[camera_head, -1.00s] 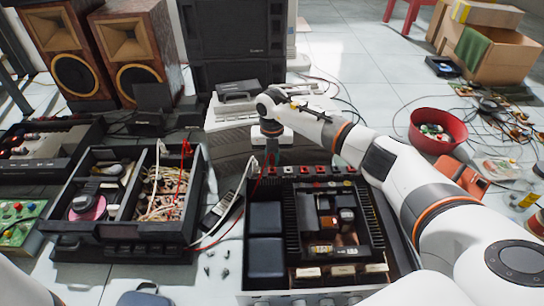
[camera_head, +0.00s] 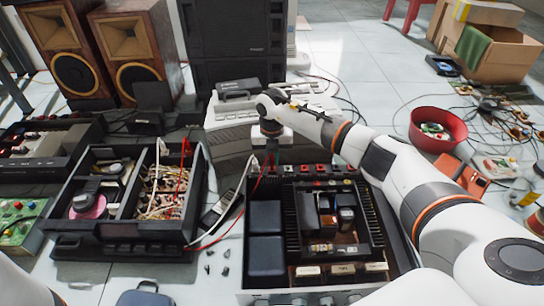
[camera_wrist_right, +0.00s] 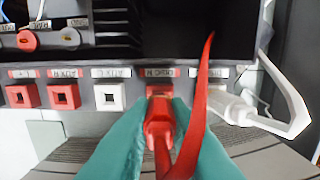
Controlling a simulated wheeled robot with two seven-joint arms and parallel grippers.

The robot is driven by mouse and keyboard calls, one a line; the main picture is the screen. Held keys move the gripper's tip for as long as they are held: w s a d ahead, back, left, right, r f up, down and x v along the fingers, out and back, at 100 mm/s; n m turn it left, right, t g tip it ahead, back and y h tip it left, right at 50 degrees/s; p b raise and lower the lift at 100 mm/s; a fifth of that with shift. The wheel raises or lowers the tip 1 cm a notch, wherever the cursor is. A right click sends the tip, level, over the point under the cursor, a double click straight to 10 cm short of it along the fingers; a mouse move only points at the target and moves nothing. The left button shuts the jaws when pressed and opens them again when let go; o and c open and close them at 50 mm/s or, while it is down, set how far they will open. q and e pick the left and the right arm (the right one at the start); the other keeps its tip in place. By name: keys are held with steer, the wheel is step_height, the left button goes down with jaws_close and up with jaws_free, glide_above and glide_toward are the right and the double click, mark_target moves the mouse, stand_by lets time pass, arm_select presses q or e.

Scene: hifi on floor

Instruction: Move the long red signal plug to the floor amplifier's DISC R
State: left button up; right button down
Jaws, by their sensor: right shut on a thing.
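My right gripper (camera_head: 271,155) reaches down at the back edge of the floor amplifier (camera_head: 265,256). In the right wrist view its teal fingers (camera_wrist_right: 160,135) are shut on the red signal plug (camera_wrist_right: 158,122), whose red cable (camera_wrist_right: 198,110) curves up to the right. The plug points at the red socket under the red label that seems to read DISC R (camera_wrist_right: 160,73). The plug tip is at or in this socket; how deep I cannot tell. A white plug (camera_wrist_right: 232,108) sits at the white socket to the right. My left gripper is not in view.
Red sockets (camera_wrist_right: 63,96) and a white socket (camera_wrist_right: 109,97) lie to the left in the row. An open black unit with loose wires (camera_head: 125,232) stands left of the amplifier. A red basin (camera_head: 438,128) and loose cables lie to the right.

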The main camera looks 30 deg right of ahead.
steer(key=shift+f, duration=0.5)
stand_by(0.4)
steer(key=shift+f+p, duration=0.25)
steer(key=shift+p, duration=0.45)
stand_by(3.1)
steer(key=c, duration=1.3)
jaws_free()
steer(key=shift+r, duration=0.1)
